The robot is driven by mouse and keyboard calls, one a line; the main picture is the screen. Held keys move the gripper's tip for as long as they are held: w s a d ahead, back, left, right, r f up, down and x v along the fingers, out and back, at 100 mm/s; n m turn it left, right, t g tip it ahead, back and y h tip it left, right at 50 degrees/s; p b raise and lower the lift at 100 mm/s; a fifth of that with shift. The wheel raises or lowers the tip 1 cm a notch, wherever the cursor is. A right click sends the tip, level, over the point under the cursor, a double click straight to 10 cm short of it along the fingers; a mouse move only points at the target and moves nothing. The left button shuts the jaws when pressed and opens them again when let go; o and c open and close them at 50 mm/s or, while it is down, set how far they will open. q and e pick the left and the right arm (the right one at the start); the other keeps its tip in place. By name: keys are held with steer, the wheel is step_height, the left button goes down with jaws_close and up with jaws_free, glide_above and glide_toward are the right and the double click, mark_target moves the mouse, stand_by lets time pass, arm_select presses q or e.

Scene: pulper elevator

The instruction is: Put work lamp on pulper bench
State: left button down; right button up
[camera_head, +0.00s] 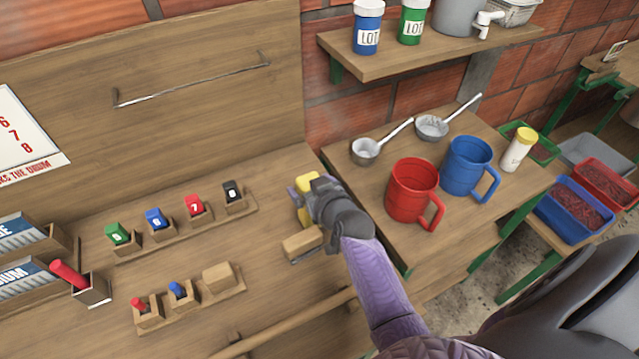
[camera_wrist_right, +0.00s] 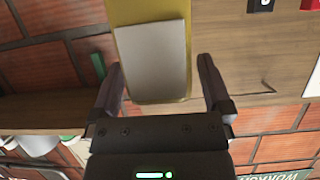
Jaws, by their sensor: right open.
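The work lamp is likely the yellow thing (camera_head: 308,181) on the left wooden bench (camera_head: 285,165), near its right end. In the right wrist view the yellow body with a pale grey panel (camera_wrist_right: 152,60) lies between my two fingers. My right gripper (camera_head: 300,203) is at the lamp in the head view and partly hides it. Its fingers (camera_wrist_right: 160,85) are apart, one on each side of the lamp, with gaps showing. The frames do not label either wooden bench as the pulper bench. My left gripper is not in view.
A wooden block (camera_head: 303,243) lies just below my right gripper. Several coloured switches (camera_head: 194,206) stand to the left. The right bench (camera_head: 375,182) holds a red mug (camera_head: 411,190), a blue mug (camera_head: 466,168) and two ladles (camera_head: 366,151). A shelf (camera_head: 430,54) overhangs its back.

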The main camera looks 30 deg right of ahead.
steer(key=p+v, duration=0.2)
steer(key=v, duration=0.9)
steer(key=shift+s+p, duration=0.25)
steer(key=shift+p, duration=0.15)
stand_by(0.6)
